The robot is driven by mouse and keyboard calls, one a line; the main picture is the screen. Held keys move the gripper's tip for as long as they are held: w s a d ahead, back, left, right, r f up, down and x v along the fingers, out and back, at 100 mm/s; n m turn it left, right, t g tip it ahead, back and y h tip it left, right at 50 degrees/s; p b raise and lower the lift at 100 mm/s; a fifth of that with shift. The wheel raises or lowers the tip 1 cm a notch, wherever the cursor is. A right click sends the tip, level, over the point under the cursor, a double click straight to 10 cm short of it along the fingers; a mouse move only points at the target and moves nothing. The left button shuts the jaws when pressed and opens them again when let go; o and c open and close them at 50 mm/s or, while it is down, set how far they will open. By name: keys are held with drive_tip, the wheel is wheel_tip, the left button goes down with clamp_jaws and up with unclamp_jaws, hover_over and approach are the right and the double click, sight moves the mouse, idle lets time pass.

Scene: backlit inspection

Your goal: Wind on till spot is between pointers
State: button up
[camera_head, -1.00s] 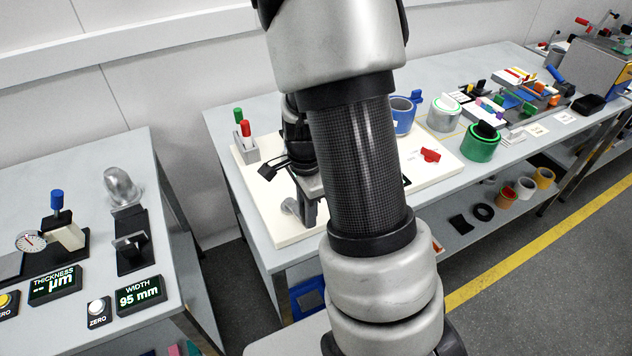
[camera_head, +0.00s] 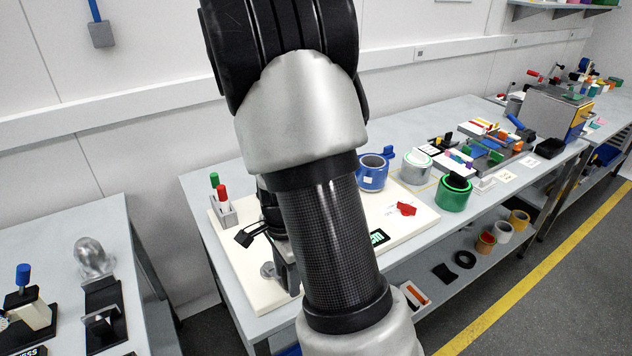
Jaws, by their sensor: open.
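A cream board (camera_head: 420,220) lies on the middle bench. On it are a small red part (camera_head: 405,209), a dark display with green characters (camera_head: 379,237), a black angular piece (camera_head: 244,237) and a grey round piece (camera_head: 267,270). My arm covers the board's middle, so whatever stands there is hidden. I cannot make out the spot or the pointers. My gripper (camera_head: 287,277) shows only in part behind the arm's left edge, pointing down over the board. Its jaws are open. I cannot tell whether it touches anything.
A holder with a green and a red marker (camera_head: 222,207) stands at the board's back left. Blue (camera_head: 372,175), silver (camera_head: 416,168) and green (camera_head: 455,194) rolls stand to the right. Gauges (camera_head: 100,312) are on the left bench. A gap separates the two benches.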

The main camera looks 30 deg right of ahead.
drive_tip(key=shift+r, duration=0.1)
wheel_tip(320, 180, up, 8)
drive_tip(key=p, duration=0.7)
drive_tip(key=shift+a+r, duration=0.1)
drive_tip(key=shift+r, duration=0.05)
drive_tip(key=s+a+r+n+t, duration=0.2)
drive_tip(key=s+r+n, duration=0.2)
drive_tip(key=r+n, duration=0.2)
drive_tip(key=s+a+r+n+t, duration=0.1)
drive_tip(key=s+a+r+n, duration=0.2)
drive_tip(key=r+n, duration=0.3)
drive_tip(key=s+a+r+n+t, duration=0.2)
drive_tip(key=s+r+n, duration=0.3)
drive_tip(key=r, duration=0.7)
drive_tip(key=shift+s+a+r+n+t, duration=0.25)
drive_tip(key=shift+s+a+n+t, duration=0.1)
drive_tip(key=shift+n, duration=0.15)
